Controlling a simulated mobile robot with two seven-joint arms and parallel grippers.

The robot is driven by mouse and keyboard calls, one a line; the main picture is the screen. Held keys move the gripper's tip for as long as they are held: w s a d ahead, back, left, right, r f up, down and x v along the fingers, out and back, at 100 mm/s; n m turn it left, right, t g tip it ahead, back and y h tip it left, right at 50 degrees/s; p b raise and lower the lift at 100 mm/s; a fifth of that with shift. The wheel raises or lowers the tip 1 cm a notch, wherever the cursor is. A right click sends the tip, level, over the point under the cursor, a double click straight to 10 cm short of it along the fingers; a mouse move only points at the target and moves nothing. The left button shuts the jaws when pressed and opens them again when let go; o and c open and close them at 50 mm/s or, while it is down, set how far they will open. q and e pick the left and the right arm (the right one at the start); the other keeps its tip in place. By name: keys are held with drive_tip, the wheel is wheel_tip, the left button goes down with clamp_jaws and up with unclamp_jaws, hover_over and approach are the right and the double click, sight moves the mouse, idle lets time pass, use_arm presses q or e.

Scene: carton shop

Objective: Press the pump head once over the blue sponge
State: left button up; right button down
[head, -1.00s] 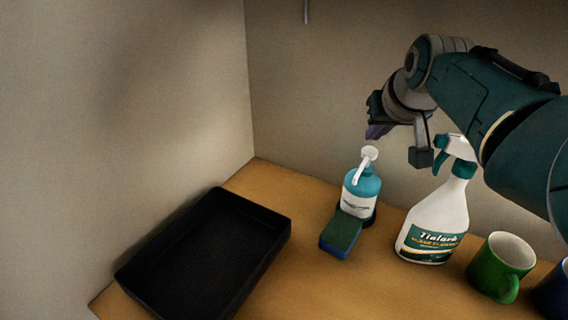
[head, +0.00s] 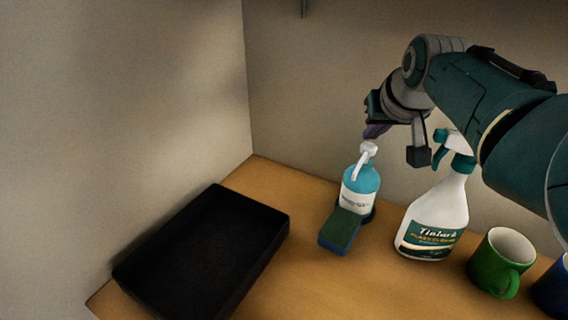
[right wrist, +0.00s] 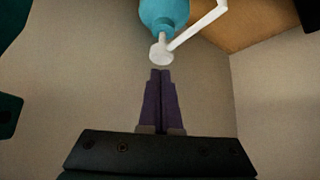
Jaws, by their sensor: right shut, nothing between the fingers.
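The pump bottle (head: 361,183) is teal with a white label and stands upright near the back of the counter. Its white pump head (head: 369,149) has a spout that points down toward the front left; the pump head also shows in the right wrist view (right wrist: 162,54). The sponge (head: 340,231), green on top and blue below, lies in front of the bottle under the spout side. My right gripper (head: 372,131) is shut and empty, its purple fingertips just above the pump head. In the right wrist view, the closed fingertips (right wrist: 160,72) are close to the pump head; contact cannot be told. My left gripper is not in view.
A white spray bottle (head: 437,216) with a green trigger stands right of the pump bottle, below my right arm. A green mug (head: 492,268) and a blue mug (head: 553,291) are further right. A black tray (head: 282,230) lies at left. Walls close off the back and left.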

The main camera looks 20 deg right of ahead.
drive_tip(key=shift+f+b, duration=0.8)
drive_tip(key=shift+f, duration=0.35)
drive_tip(key=shift+r, duration=0.1)
wheel_tip(320, 180, up, 2)
drive_tip(key=p, duration=0.2)
drive_tip(key=shift+s+p, duration=0.1)
drive_tip(key=shift+p, duration=0.2)
drive_tip(key=shift+r+p, duration=1.3)
drive_tip(key=shift+r, duration=0.1)
